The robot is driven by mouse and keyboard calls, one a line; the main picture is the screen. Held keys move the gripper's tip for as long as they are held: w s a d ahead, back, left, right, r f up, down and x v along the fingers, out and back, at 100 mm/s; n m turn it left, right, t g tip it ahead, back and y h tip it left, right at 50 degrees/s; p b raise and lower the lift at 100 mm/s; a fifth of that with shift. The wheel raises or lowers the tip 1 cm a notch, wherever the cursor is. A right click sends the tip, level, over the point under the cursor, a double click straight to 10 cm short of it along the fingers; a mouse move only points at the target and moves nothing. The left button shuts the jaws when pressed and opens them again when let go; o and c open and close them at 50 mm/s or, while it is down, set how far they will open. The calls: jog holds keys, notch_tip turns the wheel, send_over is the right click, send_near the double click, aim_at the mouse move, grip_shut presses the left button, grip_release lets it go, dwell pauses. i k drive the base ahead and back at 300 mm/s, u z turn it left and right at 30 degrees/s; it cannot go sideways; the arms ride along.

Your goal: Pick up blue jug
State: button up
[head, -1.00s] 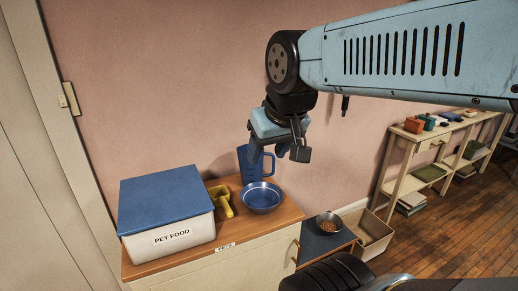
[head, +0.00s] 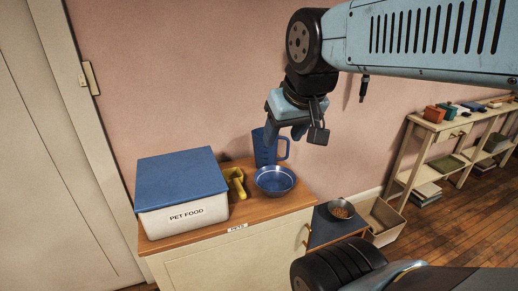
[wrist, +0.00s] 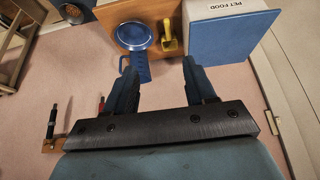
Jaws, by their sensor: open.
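The blue jug (head: 265,149) stands upright at the back of the cabinet top, close to the pink wall, with its handle to the right. My gripper (head: 295,132) is open and empty, above the jug and slightly right of it in the head view. Its near parts overlap the jug's upper part there. In the wrist view, the jug (wrist: 143,70) shows beyond and between the two fingers (wrist: 160,70), nearer the left one. No contact with the jug is clear.
A blue metal bowl (head: 274,180) sits just in front of the jug. A yellow scoop (head: 235,184) and a blue-lidded pet food box (head: 181,182) are to the left. A low dark stand (head: 325,235) and an open bin (head: 383,222) are at right.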

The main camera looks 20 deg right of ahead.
aim_at(264, 156)
jog(key=u, duration=0.95)
jog(key=k, duration=1.05)
jog(key=z, duration=1.45)
jog(key=i, duration=1)
jog(key=z, duration=0.05)
